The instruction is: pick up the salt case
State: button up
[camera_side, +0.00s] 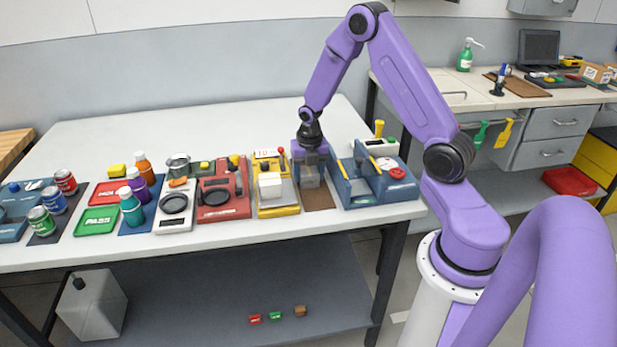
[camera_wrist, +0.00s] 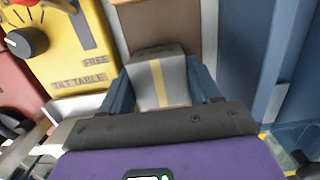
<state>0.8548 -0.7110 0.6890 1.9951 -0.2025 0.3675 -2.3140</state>
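A grey case with a yellow stripe (camera_wrist: 158,83), which I take for the salt case, lies between my fingers in the wrist view; I see no readable label on it. My gripper (camera_side: 310,166) points down over the brown board, and its blue fingers flank the case on both sides (camera_wrist: 158,92). The fingers look close against the case, but I cannot tell whether they press on it. In the side view the grey case (camera_side: 311,180) shows partly behind the fingers, low over the board. Whether it touches the board is unclear.
The yellow tilt table (camera_side: 279,209) stands close on the left of my gripper, and a blue fixture (camera_side: 360,192) close on the right. A red unit (camera_side: 222,203), a scale with a black pan (camera_side: 173,206) and several bottles stand farther left. The table's back is clear.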

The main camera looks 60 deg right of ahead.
jog(key=shift+c, duration=1.3)
jog(key=shift+r, duration=0.1)
